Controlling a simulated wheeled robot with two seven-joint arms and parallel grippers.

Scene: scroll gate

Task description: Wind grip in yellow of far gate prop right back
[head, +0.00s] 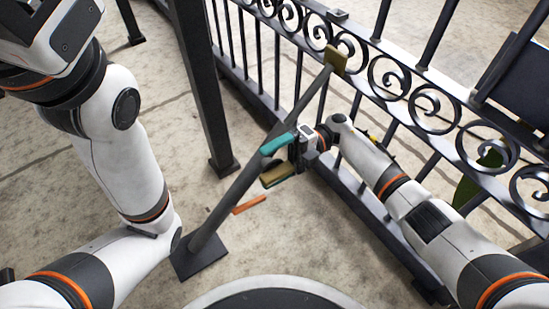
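The slanting dark prop (238,192) of the gate (400,85) rises from a square base plate (200,257) to a brownish-yellow plate (336,60) at the gate's rail. My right gripper (284,160) is beside the prop's middle, reaching in from the right. A teal piece (278,143) and a dull yellow, dark-edged piece (278,175) show at its end, one above the other. I cannot tell whether they are finger parts or strips, nor whether the gripper touches the prop. My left arm stands at the left; its gripper is not in view.
An orange strip (249,204) shows just right of the lower prop. A thick upright dark post (203,90) stands left of the prop. Scrolled ironwork and bars run along the right. A dark panel (515,75) and green leaves (490,157) show there.

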